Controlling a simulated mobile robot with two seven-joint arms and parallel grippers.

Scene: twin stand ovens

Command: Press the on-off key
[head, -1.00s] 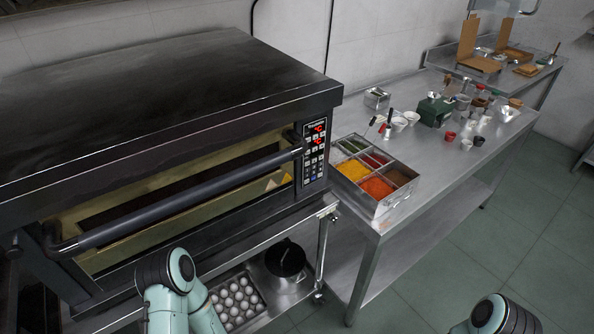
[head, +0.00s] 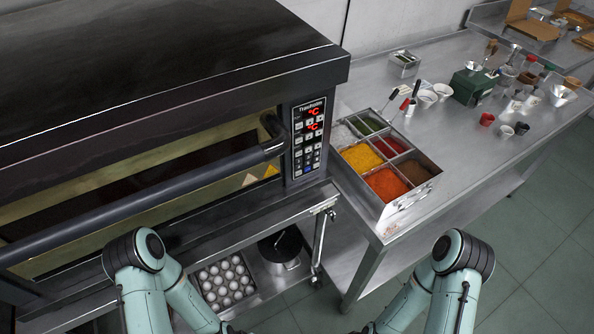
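The oven's control panel (head: 308,137) is a dark upright strip at the right end of the black oven front. It has two red displays reading °C and rows of small keys (head: 306,160), some of them blue at the bottom. The key labels are too small to read, so I cannot tell which is the on-off key. Only bent links of my two arms show, low left and low right, both below the panel and apart from it. Neither gripper is in the picture.
The oven's long dark handle bar (head: 150,197) ends just left of the panel. A steel table (head: 460,150) stands right of the oven with a tray of toppings (head: 398,208). Below the oven are a tray of eggs (head: 225,282) and a black-lidded pot (head: 281,250).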

